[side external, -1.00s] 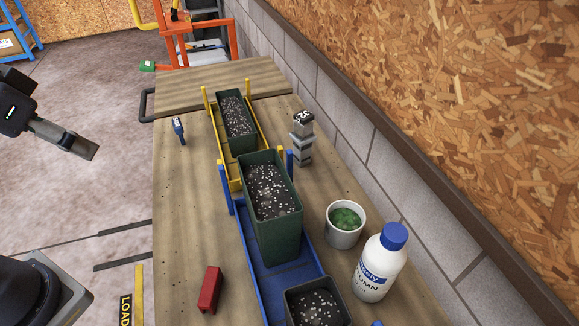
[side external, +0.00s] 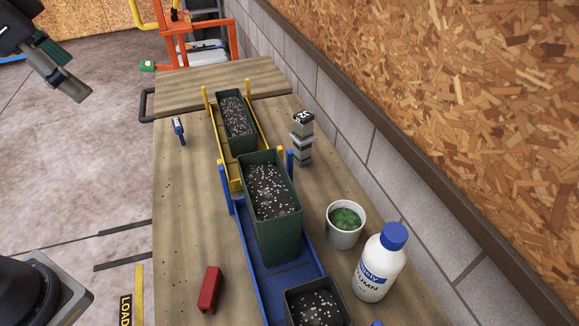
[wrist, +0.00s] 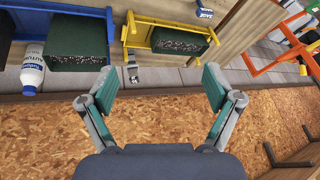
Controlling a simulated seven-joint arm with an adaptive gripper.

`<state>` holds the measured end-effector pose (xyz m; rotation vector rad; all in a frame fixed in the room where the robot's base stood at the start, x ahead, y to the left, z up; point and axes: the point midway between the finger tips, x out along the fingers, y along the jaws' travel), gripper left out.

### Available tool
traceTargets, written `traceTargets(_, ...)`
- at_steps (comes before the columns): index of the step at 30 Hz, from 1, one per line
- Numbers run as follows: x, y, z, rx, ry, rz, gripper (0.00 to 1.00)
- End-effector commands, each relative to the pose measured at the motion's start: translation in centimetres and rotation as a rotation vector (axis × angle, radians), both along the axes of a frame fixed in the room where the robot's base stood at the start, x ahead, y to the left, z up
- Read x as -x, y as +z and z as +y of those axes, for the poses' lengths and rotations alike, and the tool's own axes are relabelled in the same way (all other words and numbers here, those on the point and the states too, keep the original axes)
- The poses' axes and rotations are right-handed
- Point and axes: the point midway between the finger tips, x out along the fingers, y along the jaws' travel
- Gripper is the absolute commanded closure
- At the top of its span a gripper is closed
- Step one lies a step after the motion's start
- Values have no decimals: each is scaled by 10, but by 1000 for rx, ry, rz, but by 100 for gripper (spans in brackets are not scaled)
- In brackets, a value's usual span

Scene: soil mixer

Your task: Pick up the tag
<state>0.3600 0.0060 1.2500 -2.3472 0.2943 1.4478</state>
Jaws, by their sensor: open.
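A small blue piece with a white part, likely the tag (side external: 178,130), lies on the wooden table left of the far yellow tray. A blue piece with white lettering, probably the same one, shows at the top of the wrist view (wrist: 204,13). My gripper (wrist: 157,90) is open and empty, its two green-padded fingers spread wide. In the side view my gripper (side external: 66,82) hangs in the air at the upper left, well apart from the tag and beyond the table's left edge.
Green soil planters (side external: 270,190) stand in a yellow tray (side external: 236,183) and a blue tray (side external: 268,270). A grey stacked block (side external: 302,140), white cup (side external: 345,228), white bottle (side external: 378,265) and red block (side external: 209,289) stand around them. The table's left strip is mostly clear.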

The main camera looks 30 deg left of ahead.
Motion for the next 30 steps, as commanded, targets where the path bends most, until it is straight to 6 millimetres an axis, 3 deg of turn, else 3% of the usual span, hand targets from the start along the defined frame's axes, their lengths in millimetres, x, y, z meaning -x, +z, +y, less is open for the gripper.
traceTargets(3, -50, 23, 11, -61, -97, 60, 10)
traceTargets(8, -125, 26, 37, -115, -213, 164, 10)
traceTargets(11, -172, 8, 58, -126, -262, 235, 10)
traceTargets(15, -222, -38, 90, -110, -283, 326, 10)
traceTargets(18, -243, -76, 109, -84, -262, 379, 10)
traceTargets(21, -250, -109, 121, -61, -247, 427, 10)
traceTargets(30, -246, -165, 129, -38, -232, 474, 10)
